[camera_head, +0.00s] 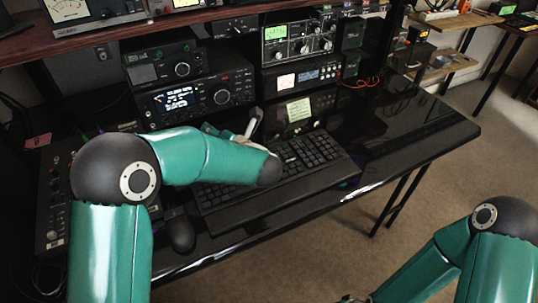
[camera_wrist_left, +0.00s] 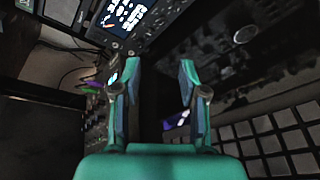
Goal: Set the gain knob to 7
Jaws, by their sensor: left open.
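Several radio units with knobs stand at the back of the desk; I cannot read which knob is marked gain. A grey-faced unit (camera_head: 298,42) with a green display and several knobs sits at the upper right. A black transceiver (camera_head: 195,98) with a lit screen and one large round knob (camera_head: 221,97) sits left of it. In the left wrist view a round knob (camera_wrist_left: 245,34) shows on a dark panel beyond the fingers. My left gripper (camera_head: 233,131) is open and empty, above the keyboard's back edge; its spread fingers fill the wrist view (camera_wrist_left: 156,88). My right gripper is mostly below the picture edge.
A black keyboard (camera_head: 275,174) lies below my left forearm, with a mouse (camera_head: 180,236) at its left. A shelf (camera_head: 150,27) overhangs the units. The glossy desk (camera_head: 420,125) is clear at right.

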